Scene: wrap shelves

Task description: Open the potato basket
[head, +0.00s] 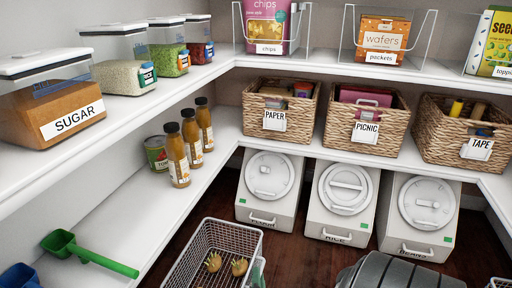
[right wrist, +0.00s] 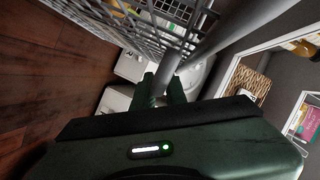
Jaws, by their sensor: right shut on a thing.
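The potato basket (head: 234,239) is a wire mesh basket at the bottom middle of the head view, with potatoes (head: 238,267) inside. It shows beside the edge of the left lower shelf, and its near end is cut off by the frame. In the right wrist view the basket's mesh (right wrist: 150,32) fills the top. My right gripper (right wrist: 164,86) is shut on a grey part at the basket, seemingly its handle; the exact contact is hard to see. A small bit of this gripper (head: 259,271) shows at the basket's right side in the head view. My left gripper is not in view.
Bins with round lids (head: 268,177) stand on the floor behind the basket. The left lower shelf (head: 130,215) holds bottles (head: 178,155) and a green scoop (head: 90,255). Another wire basket (head: 499,283) shows at the bottom right.

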